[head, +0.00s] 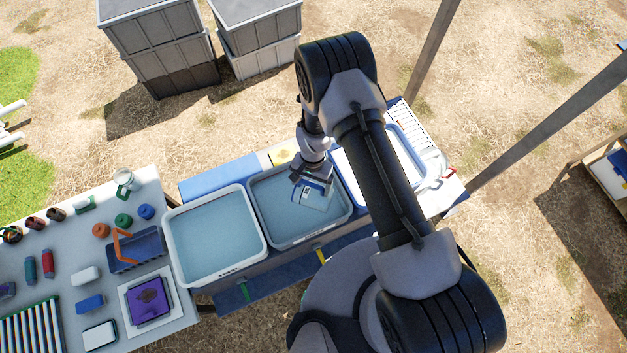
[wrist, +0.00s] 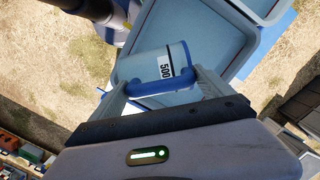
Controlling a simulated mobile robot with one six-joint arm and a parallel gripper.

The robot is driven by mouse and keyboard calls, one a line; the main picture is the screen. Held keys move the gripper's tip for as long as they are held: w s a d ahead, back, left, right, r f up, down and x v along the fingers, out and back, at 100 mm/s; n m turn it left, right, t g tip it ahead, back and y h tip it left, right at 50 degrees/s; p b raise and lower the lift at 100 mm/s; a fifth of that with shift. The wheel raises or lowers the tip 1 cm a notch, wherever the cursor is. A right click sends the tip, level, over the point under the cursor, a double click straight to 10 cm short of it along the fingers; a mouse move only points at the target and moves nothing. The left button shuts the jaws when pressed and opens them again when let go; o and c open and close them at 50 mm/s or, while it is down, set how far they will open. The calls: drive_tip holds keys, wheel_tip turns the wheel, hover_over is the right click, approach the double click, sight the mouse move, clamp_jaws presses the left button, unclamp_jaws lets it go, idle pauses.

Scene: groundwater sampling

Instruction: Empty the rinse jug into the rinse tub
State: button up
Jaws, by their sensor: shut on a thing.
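The jug (wrist: 150,66) is clear with blue edging and a black "500" mark. My gripper (wrist: 160,88) is shut on its blue part, with one finger on each side. In the head view my gripper (head: 312,178) holds the jug (head: 316,199) over the middle water-filled tub (head: 275,242), which has a yellow tag at its front. A second water-filled tub (head: 178,280), with a green tag, stands to its left. I cannot tell from a label which is the rinse tub. The jug's tilt and contents are unclear.
My arm hides part of a white tub (head: 411,150) and a rack (head: 420,126) at right. The left table (head: 75,223) carries a blue basket (head: 133,254), a purple block (head: 148,300) and several small items. Grey crates (head: 160,45) stand behind. Metal posts (head: 432,48) rise at right.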

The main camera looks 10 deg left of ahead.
drive_tip(key=shift+a+r+h+p, duration=0.25)
drive_tip(key=shift+r+h+p, duration=0.05)
drive_tip(key=shift+r+p, duration=0.05)
drive_tip(key=shift+w+a+f+h+b, duration=0.25)
drive_tip(key=shift+a+h+b, duration=0.2)
drive_tip(key=shift+b, duration=0.35)
drive_tip(key=shift+w+a+r+g+h+b, duration=0.1)
drive_tip(key=shift+a+r+g+h+b, duration=0.2)
drive_tip(key=shift+b, duration=0.35)
drive_tip(key=shift+w+a+r+h+b, duration=0.1)
drive_tip(key=shift+a+h+b, duration=0.3)
drive_tip(key=shift+b, duration=0.2)
drive_tip(key=shift+a+r, duration=0.15)
drive_tip(key=shift+r, duration=0.15)
drive_tip(key=shift+f+b, duration=0.1)
drive_tip(key=shift+b, duration=0.35)
